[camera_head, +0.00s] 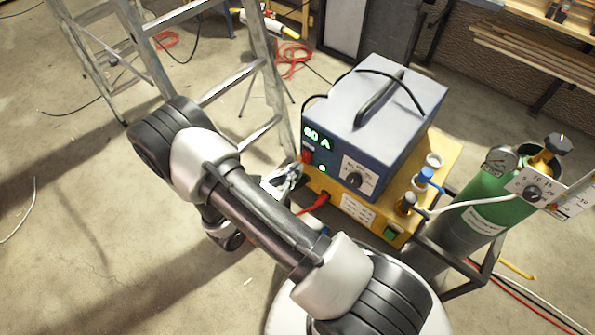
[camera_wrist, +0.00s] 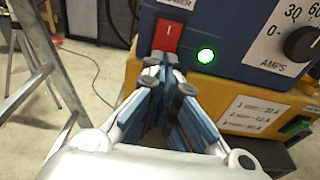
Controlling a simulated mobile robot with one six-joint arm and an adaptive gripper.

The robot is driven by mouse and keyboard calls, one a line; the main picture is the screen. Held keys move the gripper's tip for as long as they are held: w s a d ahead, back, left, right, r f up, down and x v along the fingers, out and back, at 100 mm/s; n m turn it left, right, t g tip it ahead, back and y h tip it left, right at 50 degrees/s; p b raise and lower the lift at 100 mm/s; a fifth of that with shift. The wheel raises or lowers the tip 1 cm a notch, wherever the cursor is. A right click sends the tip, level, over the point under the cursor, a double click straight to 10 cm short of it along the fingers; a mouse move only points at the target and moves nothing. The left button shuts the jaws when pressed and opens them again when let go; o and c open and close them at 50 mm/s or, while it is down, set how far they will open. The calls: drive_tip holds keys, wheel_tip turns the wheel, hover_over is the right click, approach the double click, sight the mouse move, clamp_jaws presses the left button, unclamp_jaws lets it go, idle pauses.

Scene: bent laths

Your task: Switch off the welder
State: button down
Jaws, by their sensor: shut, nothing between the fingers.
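The welder (camera_head: 335,150) is a blue box with a grey top and a black handle. Its green display (camera_head: 317,137) is lit and seems to read 60 A. On its front is a red rocker switch (camera_wrist: 168,36), also in the head view (camera_head: 307,157). A green lamp (camera_wrist: 206,56) beside the switch glows. My gripper (camera_wrist: 163,66) is shut and empty, its fingertips at the switch's lower edge in the wrist view. I cannot tell whether they touch it. In the head view my gripper (camera_head: 288,176) is in front of the welder's left side, partly hidden by my arm.
The welder sits on a yellow unit (camera_head: 345,210) with a red plug and a green button (camera_wrist: 294,127). An amps knob (camera_wrist: 302,44) is right of the lamp. A green gas cylinder (camera_head: 490,205) stands at right, a stepladder (camera_head: 225,85) at left. Floor at left is mostly clear.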

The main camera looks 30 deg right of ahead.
drive_tip(key=shift+x, duration=0.85)
drive_tip(key=shift+w+d+f+b, duration=0.1)
drive_tip(key=shift+d+f+b, duration=0.15)
drive_tip(key=shift+d+b, duration=0.1)
drive_tip(key=shift+a, duration=0.25)
drive_tip(key=s+a+f, duration=0.1)
drive_tip(key=s+a, duration=0.1)
drive_tip(key=a, duration=0.4)
drive_tip(key=s+a+f+p, duration=0.1)
drive_tip(key=s+a, duration=0.1)
drive_tip(key=a, duration=0.4)
drive_tip(key=shift+s+a, duration=0.35)
drive_tip(key=shift+a, duration=0.05)
drive_tip(key=shift+r, duration=0.1)
